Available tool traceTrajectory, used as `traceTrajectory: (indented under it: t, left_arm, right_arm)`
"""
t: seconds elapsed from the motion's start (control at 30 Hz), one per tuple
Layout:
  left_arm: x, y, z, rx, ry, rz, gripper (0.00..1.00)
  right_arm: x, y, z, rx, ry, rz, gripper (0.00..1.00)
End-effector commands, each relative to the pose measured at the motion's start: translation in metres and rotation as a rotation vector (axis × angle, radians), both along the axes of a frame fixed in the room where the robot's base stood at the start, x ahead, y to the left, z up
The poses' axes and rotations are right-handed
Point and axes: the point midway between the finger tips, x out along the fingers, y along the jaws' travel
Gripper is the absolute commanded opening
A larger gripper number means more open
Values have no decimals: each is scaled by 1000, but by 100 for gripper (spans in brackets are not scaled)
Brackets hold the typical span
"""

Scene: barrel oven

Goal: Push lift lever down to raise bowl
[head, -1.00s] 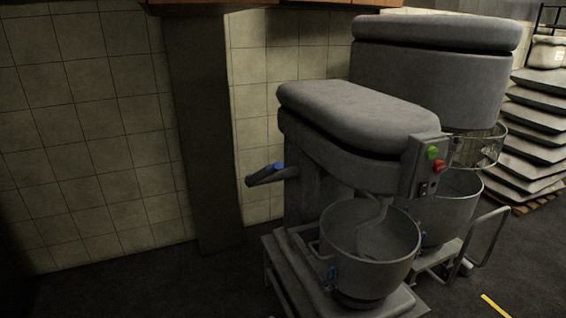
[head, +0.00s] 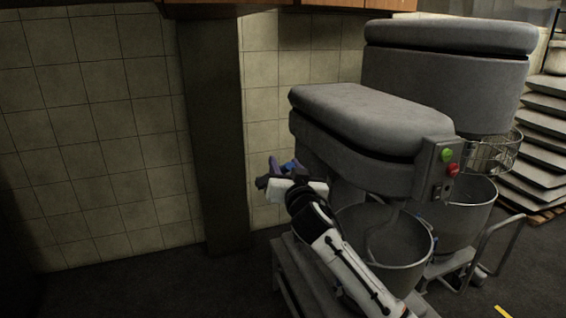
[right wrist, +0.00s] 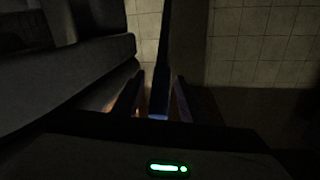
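The grey mixer (head: 375,120) stands right of the pillar, with its metal bowl (head: 412,254) under the head, partly hidden by my right arm. The lift lever (head: 291,165) sticks out from the mixer's left side; its blue part shows but the rest is mostly hidden behind my gripper. My right gripper (head: 275,173) is at the lever's outer end. In the right wrist view the lever (right wrist: 162,70) is a dark bar with a blue patch between my open fingers (right wrist: 156,103). Gaps show on both sides; contact cannot be told. My left gripper is not in view.
A brown pillar (head: 205,130) and a tiled wall (head: 95,140) are behind and left of the lever. A second, larger mixer (head: 445,85) stands behind at the right, with stacked trays (head: 545,140) beyond it. The floor at lower left is clear.

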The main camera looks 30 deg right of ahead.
Motion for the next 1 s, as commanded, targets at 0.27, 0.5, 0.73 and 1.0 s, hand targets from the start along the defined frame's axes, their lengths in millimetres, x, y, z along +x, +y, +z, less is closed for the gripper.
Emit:
traceTrajectory:
  t: [0.27,0.5,0.73,1.0]
  left_arm:
    - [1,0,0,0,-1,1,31]
    - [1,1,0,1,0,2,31]
    - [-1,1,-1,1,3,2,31]
    - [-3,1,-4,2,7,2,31]
  right_arm:
    - [20,-8,0,-1,0,1,38]
    - [21,-8,0,-1,0,1,38]
    - [21,-8,0,-1,0,1,5]
    - [20,-8,-2,0,-1,1,0]
